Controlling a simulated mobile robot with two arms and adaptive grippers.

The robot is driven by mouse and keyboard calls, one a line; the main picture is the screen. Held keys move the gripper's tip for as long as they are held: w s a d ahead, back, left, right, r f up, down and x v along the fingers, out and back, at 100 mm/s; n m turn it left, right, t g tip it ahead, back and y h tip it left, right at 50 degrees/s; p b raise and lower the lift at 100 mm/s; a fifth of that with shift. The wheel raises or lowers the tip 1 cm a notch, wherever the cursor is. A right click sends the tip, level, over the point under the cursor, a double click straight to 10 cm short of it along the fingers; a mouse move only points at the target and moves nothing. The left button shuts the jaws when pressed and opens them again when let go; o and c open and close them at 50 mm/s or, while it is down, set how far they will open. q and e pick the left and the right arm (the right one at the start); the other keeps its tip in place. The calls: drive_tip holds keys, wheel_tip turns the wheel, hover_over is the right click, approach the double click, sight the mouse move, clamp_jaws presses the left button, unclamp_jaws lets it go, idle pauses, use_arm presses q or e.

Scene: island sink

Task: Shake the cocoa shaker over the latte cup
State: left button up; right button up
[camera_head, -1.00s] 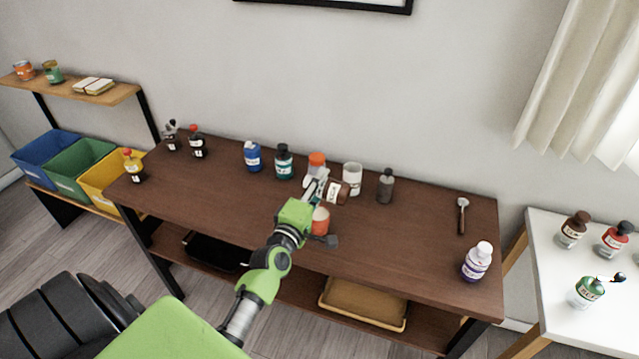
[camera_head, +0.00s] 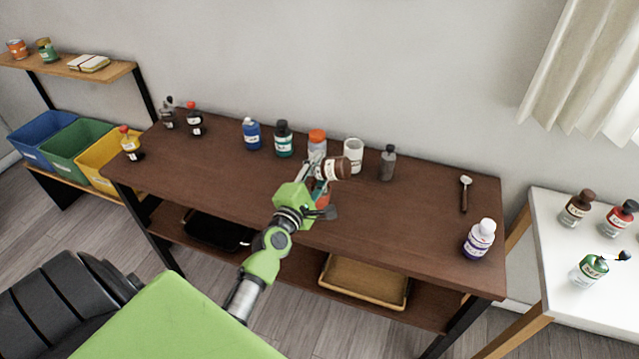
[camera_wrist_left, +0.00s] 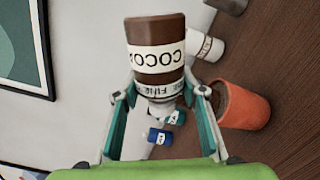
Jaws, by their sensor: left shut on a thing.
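My left gripper (camera_head: 316,178) is shut on the cocoa shaker (camera_head: 334,168), a brown cylinder with white label bands. It holds the shaker tipped on its side above the table, brown end to the right. In the left wrist view the shaker (camera_wrist_left: 157,58) sits between the fingers, its COCOA label upside down. The orange-red latte cup (camera_head: 323,200) stands on the table below and in front of the shaker, partly hidden by my gripper. In the left wrist view the cup (camera_wrist_left: 247,106) shows a brown inside and is apart from the shaker. My right gripper is not in view.
Behind the shaker stand an orange-capped jar (camera_head: 317,139), a white canister (camera_head: 353,149), a grey bottle (camera_head: 387,163), a teal bottle (camera_head: 284,138) and a blue bottle (camera_head: 251,134). The middle right is clear.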

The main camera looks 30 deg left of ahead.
use_arm(q)
drive_tip(key=shift+r+m+p, duration=0.3)
drive_tip(key=shift+r+p, duration=0.1)
drive_tip(key=shift+p, duration=0.05)
wheel_tip(320, 180, up, 4)
drive_tip(key=m+p, duration=0.3)
drive_tip(key=m, duration=0.1)
drive_tip(key=m+p, duration=0.2)
drive_tip(key=shift+r+p, duration=0.25)
drive_tip(key=shift+p, duration=0.05)
drive_tip(key=shift+r+m+p, duration=0.15)
drive_tip(key=shift+m+p, duration=0.15)
drive_tip(key=shift+m, duration=0.6)
